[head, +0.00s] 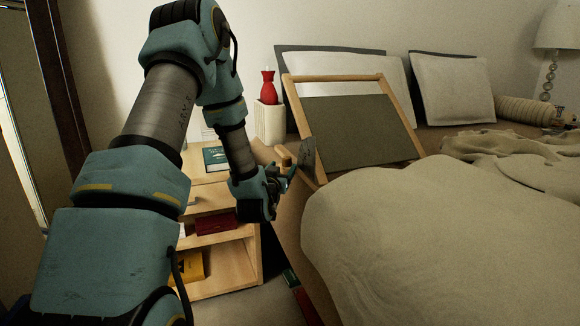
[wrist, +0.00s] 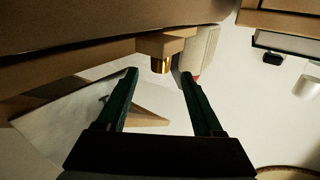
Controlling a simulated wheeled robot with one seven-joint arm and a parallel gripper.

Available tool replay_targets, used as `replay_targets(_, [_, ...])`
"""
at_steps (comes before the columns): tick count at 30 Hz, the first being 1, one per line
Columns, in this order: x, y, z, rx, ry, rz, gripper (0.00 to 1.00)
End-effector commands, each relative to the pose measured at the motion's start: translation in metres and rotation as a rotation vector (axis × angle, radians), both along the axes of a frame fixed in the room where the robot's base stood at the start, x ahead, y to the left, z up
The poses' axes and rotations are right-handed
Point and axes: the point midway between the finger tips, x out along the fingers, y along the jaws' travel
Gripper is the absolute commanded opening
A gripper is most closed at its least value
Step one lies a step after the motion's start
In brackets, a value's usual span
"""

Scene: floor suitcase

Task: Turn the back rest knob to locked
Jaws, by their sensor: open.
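The back rest (head: 360,132), a wooden frame with a grey panel, stands tilted at the head of the bed. In the wrist view, a brass-coloured knob (wrist: 160,65) sticks out from a small wooden block (wrist: 166,45) on a wooden bar. My gripper (wrist: 160,75) is open and empty. The knob shows between and just beyond its fingertips, with no visible contact. In the head view my gripper (head: 287,179) is beside the back rest's lower left corner, over the gap by the bed. I cannot tell from the knob's look which position it is in.
A wooden bedside shelf (head: 252,262) with books stands left of the gripper. The bed with a rumpled beige cover (head: 420,235) fills the right. A metal plate (head: 308,157) is close to the gripper.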

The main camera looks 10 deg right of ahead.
Motion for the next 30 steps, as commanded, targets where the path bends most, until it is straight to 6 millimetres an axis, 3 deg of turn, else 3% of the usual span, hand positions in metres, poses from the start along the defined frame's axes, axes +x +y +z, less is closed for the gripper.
replay_targets(9, [0.052,-0.026,0.000,-0.001,0.000,0.001,0.68])
replay_targets(15, [0.076,-0.037,0.000,0.000,0.001,0.001,0.68])
replay_targets(28, [0.085,-0.042,0.000,0.001,0.003,0.001,0.68])
replay_targets(30, [0.085,-0.042,0.000,0.001,0.003,0.001,0.61])
